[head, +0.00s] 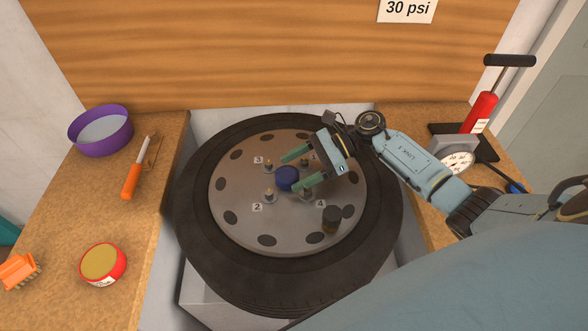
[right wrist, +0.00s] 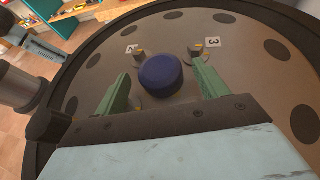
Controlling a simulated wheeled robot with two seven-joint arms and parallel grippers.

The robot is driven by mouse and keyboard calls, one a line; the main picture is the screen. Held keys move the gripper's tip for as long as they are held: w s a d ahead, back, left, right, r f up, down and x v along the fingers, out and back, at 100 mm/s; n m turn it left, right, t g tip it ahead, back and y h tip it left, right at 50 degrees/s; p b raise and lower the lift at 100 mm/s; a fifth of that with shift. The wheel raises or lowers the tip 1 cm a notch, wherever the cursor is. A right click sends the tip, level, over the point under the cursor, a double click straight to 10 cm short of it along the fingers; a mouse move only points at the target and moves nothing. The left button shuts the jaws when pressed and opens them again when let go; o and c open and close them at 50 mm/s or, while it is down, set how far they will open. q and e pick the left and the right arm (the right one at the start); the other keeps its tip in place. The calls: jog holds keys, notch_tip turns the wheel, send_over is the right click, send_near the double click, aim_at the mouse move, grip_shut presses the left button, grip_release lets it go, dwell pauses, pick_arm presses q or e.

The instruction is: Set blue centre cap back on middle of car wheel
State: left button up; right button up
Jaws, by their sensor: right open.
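The car wheel (head: 250,225) lies flat in a grey recess, with numbered studs around its middle. The blue centre cap (head: 287,178) sits at the middle of the wheel; whether it is fully seated cannot be told. My right gripper (head: 295,169) is open over the wheel, its green fingers on either side of the cap. In the right wrist view the cap (right wrist: 161,75) shows just beyond and between the two fingers, with gaps at both sides. My left gripper is not in view.
On the left bench are a purple bowl (head: 101,131), an orange-handled tool (head: 131,181), a red tin (head: 103,263) and an orange brush (head: 18,271). A red pump (head: 481,112) with gauge stands right.

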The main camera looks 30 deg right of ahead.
jog(key=b+v, duration=0.1)
jog(key=v, duration=0.9)
jog(key=shift+d, duration=0.1)
jog(key=shift+s+d+r, duration=0.1)
jog(key=shift+d+r, duration=0.05)
jog(key=shift+d, duration=0.25)
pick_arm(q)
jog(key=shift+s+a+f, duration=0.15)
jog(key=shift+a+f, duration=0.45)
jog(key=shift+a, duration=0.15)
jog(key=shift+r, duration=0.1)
pick_arm(e)
jog(key=shift+r, duration=0.15)
